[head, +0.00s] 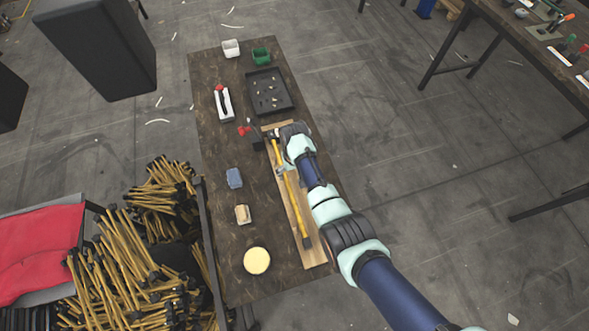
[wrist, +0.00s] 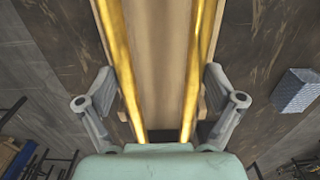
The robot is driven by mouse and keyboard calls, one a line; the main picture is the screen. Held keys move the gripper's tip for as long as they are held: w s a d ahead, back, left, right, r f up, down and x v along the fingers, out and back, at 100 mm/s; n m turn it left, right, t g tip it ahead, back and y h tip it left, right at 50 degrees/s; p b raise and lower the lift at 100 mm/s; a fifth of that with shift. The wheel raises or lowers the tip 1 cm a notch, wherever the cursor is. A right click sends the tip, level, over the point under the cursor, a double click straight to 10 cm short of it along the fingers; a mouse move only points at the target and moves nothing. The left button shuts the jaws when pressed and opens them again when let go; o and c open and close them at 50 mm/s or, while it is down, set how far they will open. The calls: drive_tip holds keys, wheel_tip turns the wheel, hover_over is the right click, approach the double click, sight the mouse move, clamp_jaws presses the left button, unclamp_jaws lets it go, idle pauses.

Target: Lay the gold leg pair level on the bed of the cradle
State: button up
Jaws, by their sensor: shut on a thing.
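The gold leg pair (head: 291,198) lies lengthwise over the pale wooden cradle (head: 314,256), with dark ends showing near the front and back. In the wrist view its two gold tubes (wrist: 122,55) run along both sides of the cradle's bare bed (wrist: 158,45). My gripper (head: 284,170) is shut on the leg pair near its middle. In the wrist view my grey fingers (wrist: 160,92) stand one on each side of the tubes. I cannot tell whether the pair touches the bed or hangs just above it.
A blue block (head: 234,178), a tan block (head: 242,214) and a yellow disc (head: 256,261) stand left of the cradle. A dark parts tray (head: 287,105) lies behind it. A rack full of gold legs (head: 120,270) stands off the table's left edge.

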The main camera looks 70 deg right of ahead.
drive_tip(key=o, duration=1.2)
wheel_tip(320, 180, up, 12)
idle(0.4)
